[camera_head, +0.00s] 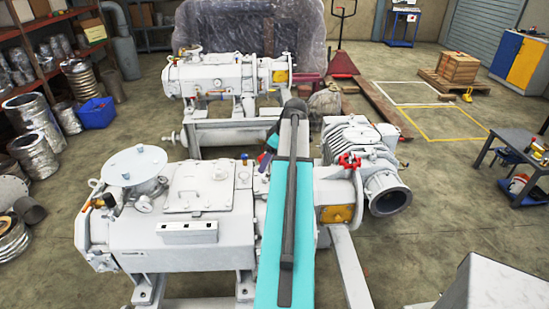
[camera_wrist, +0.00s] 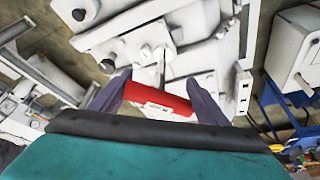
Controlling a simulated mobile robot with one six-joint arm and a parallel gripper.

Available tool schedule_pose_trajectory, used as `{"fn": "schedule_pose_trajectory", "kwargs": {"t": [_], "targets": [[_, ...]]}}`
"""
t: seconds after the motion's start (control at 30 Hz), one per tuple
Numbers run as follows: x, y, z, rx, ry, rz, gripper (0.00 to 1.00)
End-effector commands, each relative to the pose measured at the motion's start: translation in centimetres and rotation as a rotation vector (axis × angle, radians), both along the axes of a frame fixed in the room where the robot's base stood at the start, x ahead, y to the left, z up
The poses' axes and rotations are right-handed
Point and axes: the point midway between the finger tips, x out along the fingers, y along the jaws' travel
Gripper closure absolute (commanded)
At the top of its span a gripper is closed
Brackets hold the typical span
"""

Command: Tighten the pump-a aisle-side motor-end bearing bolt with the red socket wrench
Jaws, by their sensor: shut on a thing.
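My gripper (camera_wrist: 158,88) is shut on the red handle of the socket wrench (camera_wrist: 162,99) in the wrist view. The handle lies crosswise between the two grey-purple fingers. A thin grey shaft extends beyond it toward light grey machine parts. I cannot tell whether its tip touches a bolt. In the head view my teal arm reaches over a large light grey pump (camera_head: 140,237), and a finger and a bit of red show just left of the arm. The bearing bolt itself cannot be singled out; the arm covers part of the pump's motor end.
A second grey pump (camera_head: 210,76) stands behind, near a plastic-wrapped load (camera_head: 255,40). A red valve handle (camera_head: 349,161) sticks up right of my arm. A blue bin (camera_head: 97,113), shelves at left and a dark table (camera_head: 520,140) at right stand around.

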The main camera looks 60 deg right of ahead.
Motion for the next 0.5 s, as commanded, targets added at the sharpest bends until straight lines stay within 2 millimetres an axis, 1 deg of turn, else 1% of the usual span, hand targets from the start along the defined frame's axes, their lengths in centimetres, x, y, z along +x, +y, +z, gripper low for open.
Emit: {"fn": "schedule_pose_trajectory", "kwargs": {"t": [0.03,0.17,0.5], "targets": [[-0.6,-0.7,0.2,0.001,0.000,-0.002,0.71],[-1.5,-1.4,0.2,0.000,0.000,0.001,0.71],[-1.7,-1.4,0.2,-0.001,0.000,0.002,0.71]]}}
